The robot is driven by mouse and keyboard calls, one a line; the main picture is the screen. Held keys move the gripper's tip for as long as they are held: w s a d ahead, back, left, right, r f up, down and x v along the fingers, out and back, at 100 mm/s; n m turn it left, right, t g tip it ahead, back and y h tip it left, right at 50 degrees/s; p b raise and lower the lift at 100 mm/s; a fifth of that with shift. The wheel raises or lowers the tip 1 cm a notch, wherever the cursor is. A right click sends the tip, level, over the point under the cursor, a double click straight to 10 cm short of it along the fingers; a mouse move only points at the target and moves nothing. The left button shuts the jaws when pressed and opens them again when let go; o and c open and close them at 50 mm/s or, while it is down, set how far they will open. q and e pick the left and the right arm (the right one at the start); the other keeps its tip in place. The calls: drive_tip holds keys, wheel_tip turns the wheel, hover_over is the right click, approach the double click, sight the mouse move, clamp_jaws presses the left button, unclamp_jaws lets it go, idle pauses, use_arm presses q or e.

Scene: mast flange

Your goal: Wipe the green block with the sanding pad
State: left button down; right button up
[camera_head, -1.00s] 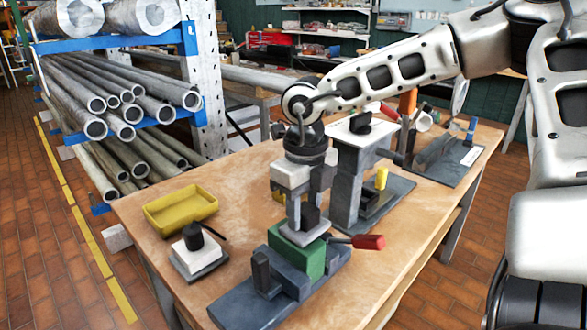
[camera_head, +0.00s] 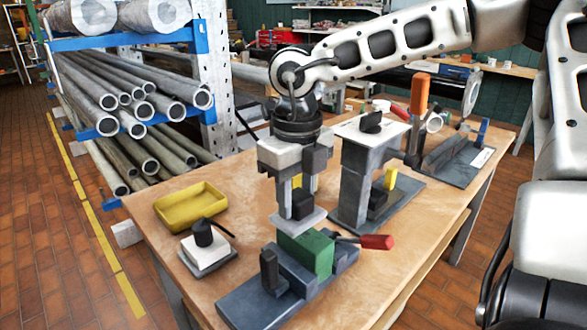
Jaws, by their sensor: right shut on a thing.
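The green block (camera_head: 313,254) sits clamped in a dark grey vise (camera_head: 283,274) with a red-handled lever (camera_head: 376,242). My right gripper (camera_head: 297,200) points down and is shut on the black handle of the sanding pad (camera_head: 300,222), a flat light grey plate. The pad is level at the upper left of the block, and the block's top shows below and right of it. It looks slightly raised, but I cannot tell surely whether it touches. My left gripper is not in view.
A yellow tray (camera_head: 190,206) and a white block with a black knob on a grey base (camera_head: 205,247) stand to the left. A grey press-like stand (camera_head: 353,186) with a yellow piece (camera_head: 390,178) is close on the right. Bare wooden table (camera_head: 375,285) lies at the front right.

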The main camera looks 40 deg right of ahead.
drive_tip(key=shift+r+p, duration=0.8)
drive_tip(key=shift+r, duration=0.95)
